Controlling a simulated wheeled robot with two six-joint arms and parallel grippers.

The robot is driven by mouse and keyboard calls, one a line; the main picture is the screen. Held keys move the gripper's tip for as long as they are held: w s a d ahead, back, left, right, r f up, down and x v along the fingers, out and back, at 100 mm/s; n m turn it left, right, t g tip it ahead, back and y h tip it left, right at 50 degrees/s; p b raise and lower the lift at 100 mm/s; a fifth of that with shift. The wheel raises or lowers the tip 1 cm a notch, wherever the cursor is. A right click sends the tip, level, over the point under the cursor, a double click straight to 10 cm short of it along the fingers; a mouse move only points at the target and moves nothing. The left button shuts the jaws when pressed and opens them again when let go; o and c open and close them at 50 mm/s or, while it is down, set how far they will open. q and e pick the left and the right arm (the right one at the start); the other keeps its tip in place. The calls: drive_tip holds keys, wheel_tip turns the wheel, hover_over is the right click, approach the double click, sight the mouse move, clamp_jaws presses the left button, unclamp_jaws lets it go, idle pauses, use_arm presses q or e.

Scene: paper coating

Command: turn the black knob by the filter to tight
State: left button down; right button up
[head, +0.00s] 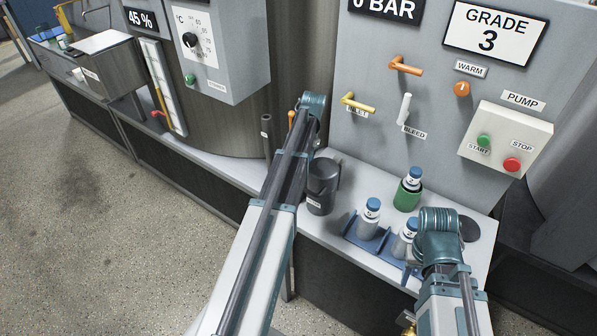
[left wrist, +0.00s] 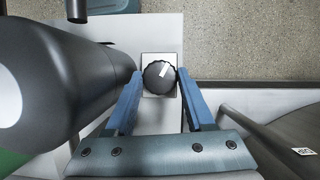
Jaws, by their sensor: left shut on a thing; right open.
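The black knob (left wrist: 158,77) is in the left wrist view, on a pale square plate. Its white pointer line leans up and slightly right; no tight mark is readable. My left gripper (left wrist: 160,74) has its blue fingers on either side of the knob, shut on it. A large dark cylinder (left wrist: 80,90), possibly the filter, stands close on the left.
The grey panel behind bears orange, yellow and white levers and a start/stop box (head: 506,138).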

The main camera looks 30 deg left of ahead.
idle(0.3)
use_arm(q)
drive_tip(key=shift+c, duration=1.3)
unclamp_jaws()
drive_tip(key=n+h, duration=0.1)
drive_tip(key=n, duration=0.3)
drive_tip(key=shift+a+n+h, duration=0.15)
drive_tip(key=shift+n+h, duration=0.15)
drive_tip(key=shift+h, duration=0.1)
drive_tip(key=n, duration=0.2)
drive_tip(key=n+t+h, duration=0.1)
drive_tip(key=n, duration=0.2)
drive_tip(key=shift+s+a+t+h, duration=0.1)
drive_tip(key=shift+s+t+h, duration=0.1)
drive_tip(key=shift+t+h, duration=0.1)
drive_tip(key=p+v, duration=1.4)
drive_tip(key=v, duration=0.1)
drive_tip(key=s+d+t+y+p, duration=0.1)
drive_tip(key=s+d+t+y, duration=0.2)
drive_tip(key=s+d, duration=0.1)
drive_tip(key=shift+d, duration=0.45)
